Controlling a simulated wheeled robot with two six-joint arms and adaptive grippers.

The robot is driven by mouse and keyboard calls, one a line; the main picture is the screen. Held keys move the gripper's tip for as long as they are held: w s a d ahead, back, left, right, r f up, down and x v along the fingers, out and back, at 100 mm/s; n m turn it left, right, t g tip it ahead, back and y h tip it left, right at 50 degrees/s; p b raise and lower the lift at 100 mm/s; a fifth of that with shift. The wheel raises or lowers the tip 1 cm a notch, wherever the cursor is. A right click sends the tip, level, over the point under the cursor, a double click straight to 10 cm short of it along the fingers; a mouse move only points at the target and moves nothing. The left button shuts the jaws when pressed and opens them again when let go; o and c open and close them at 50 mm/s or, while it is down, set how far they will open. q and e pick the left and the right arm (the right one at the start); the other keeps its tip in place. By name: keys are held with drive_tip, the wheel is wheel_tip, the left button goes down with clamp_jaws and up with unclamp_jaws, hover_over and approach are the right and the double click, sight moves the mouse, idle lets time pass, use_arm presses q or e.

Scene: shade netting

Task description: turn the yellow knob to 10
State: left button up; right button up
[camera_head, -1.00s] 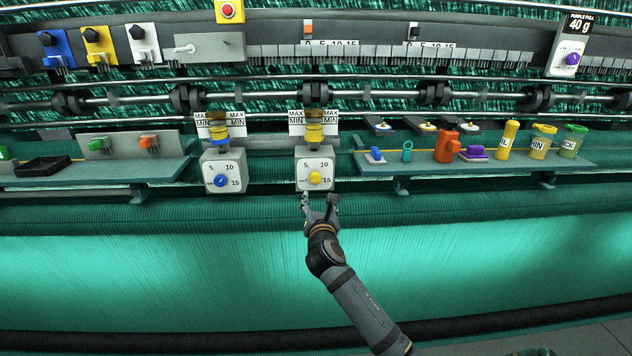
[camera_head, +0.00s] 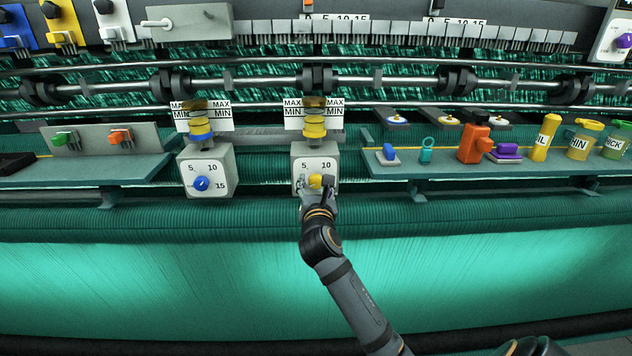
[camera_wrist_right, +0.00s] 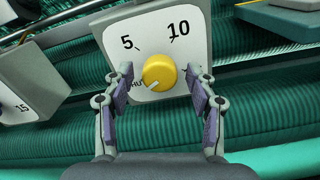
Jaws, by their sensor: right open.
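The yellow knob (camera_wrist_right: 159,72) sits on a white dial face (camera_wrist_right: 185,47) marked 5 and 10. In the right wrist view its pale pointer line aims to the lower left, toward a partly hidden label. My right gripper (camera_wrist_right: 162,85) is open, with one finger on each side of the knob and visible gaps between. In the head view the right gripper (camera_head: 317,186) is in front of the lower part of the grey dial box (camera_head: 300,150) and partly covers the yellow knob (camera_head: 315,180). My left gripper is not in view.
A similar box with a blue knob (camera_head: 202,183) stands to the left. A shelf (camera_head: 440,177) on the right holds an orange can (camera_head: 473,143), a yellow bottle (camera_head: 546,138) and other small items. Green netting (camera_head: 200,270) spreads below.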

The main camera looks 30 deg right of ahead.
drive_tip(key=shift+r, duration=0.1)
drive_tip(key=c, duration=1.1)
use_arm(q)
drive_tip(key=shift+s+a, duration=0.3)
use_arm(e)
drive_tip(key=shift+c, duration=0.2)
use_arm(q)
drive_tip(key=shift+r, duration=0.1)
